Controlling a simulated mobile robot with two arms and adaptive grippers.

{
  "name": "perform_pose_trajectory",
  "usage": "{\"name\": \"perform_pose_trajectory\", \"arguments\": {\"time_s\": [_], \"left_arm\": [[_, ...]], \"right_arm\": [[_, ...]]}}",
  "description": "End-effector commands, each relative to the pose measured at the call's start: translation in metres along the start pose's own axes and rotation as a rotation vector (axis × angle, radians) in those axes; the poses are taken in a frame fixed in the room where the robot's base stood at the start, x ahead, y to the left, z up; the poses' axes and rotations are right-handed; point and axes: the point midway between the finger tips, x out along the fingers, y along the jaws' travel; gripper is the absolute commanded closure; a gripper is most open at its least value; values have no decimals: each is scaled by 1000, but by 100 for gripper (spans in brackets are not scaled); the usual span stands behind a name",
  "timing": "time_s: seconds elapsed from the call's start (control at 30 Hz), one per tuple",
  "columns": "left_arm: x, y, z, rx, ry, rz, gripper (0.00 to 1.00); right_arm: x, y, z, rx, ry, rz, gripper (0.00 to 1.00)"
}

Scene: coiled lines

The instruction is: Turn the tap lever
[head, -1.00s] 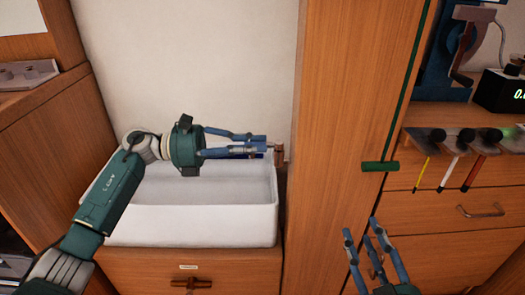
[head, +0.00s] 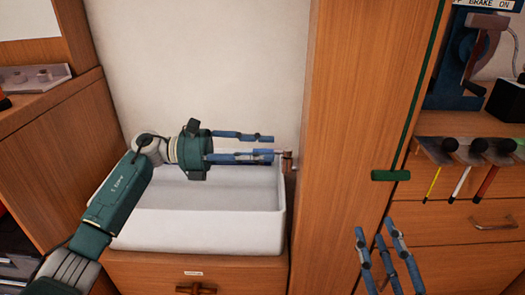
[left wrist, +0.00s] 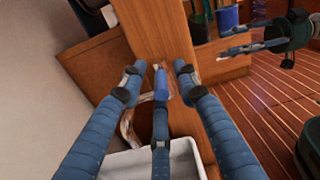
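The white sink basin (head: 200,230) stands on a wooden cabinet against the wall. The small copper-brown tap (head: 288,161) is at the basin's right end, beside a tall wooden panel. My left gripper (head: 270,146) is above the basin, fingers pointing right, tips just left of the tap. Its fingers are spread and hold nothing I can see. In the left wrist view the curved tap pipe (left wrist: 127,124) shows behind the left finger; the lever is mostly hidden by the fingers. My right gripper (head: 378,240) is open and empty, right of the tall panel.
The tall wooden panel (head: 345,130) stands close to the tap's right. A green handle (head: 390,175) sticks out from it. A shelf with hanging tools (head: 460,175) is further right, above drawers. The space above the basin is otherwise clear.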

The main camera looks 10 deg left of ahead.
Motion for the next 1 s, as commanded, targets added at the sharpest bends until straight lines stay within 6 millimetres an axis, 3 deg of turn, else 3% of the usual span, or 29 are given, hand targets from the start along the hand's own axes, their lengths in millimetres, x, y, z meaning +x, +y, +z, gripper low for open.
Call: {"name": "perform_pose_trajectory", "arguments": {"time_s": [0.17, 0.4, 0.6, 1.0], "left_arm": [[-27, 1, 0, -1, 1, 5, 69], [-79, 1, 0, -1, 1, 6, 69], [-109, 1, 0, -1, 0, 5, 69], [-118, 0, 0, 1, -1, 2, 69]], "right_arm": [[0, 0, 0, 0, -1, 0, 60], [0, 0, 0, 0, 0, 0, 60], [0, 0, 0, 0, 0, 0, 60], [0, 0, 0, 0, 0, 0, 60]]}}
